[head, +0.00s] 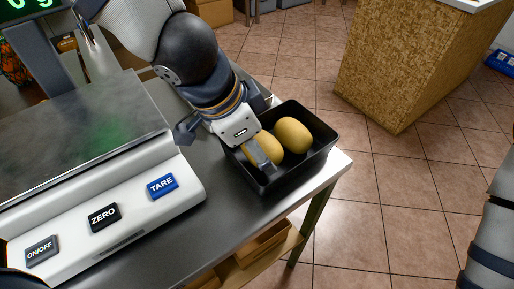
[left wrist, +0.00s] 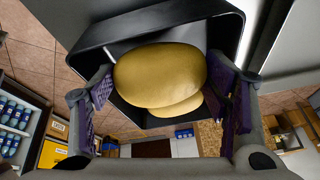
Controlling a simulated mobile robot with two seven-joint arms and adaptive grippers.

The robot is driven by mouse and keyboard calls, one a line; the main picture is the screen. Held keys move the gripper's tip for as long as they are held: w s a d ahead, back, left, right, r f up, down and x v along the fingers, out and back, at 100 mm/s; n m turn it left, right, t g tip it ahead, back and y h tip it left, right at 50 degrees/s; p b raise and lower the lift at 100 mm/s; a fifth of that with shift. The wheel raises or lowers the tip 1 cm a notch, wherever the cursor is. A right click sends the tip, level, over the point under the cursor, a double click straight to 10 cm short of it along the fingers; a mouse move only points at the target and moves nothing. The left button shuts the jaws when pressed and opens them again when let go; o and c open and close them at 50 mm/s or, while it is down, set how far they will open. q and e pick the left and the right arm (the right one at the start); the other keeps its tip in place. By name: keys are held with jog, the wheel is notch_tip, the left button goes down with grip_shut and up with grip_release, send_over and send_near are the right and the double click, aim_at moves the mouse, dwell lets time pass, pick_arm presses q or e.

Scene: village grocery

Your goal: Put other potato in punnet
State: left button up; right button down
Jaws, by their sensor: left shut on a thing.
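The black punnet (head: 302,170) stands on the metal counter near its right corner. Two yellow potatoes are inside its rim. The right potato (head: 294,135) lies in the punnet, clear of my fingers. The left potato (head: 264,146) is partly hidden by my left gripper (head: 262,158), which points down into the punnet and is shut on it. In the left wrist view this potato (left wrist: 160,72) sits between the purple-padded fingers, with the other potato (left wrist: 178,107) partly hidden behind it. Whether the held potato touches the punnet floor is unclear. My right gripper is out of view.
A scale with a metal plate (head: 75,135) and ON/OFF, ZERO and TARE buttons stands on the counter (head: 222,205) left of the punnet. The counter edge is close to the punnet's right. A cork-sided counter (head: 405,65) stands beyond open tiled floor.

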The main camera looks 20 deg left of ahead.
pick_arm(q)
jog(key=shift+w+f, duration=0.1)
jog(key=shift+f, duration=0.8)
jog(key=shift+f, duration=0.15)
jog(key=o, duration=1.3)
jog(key=v, duration=1.2)
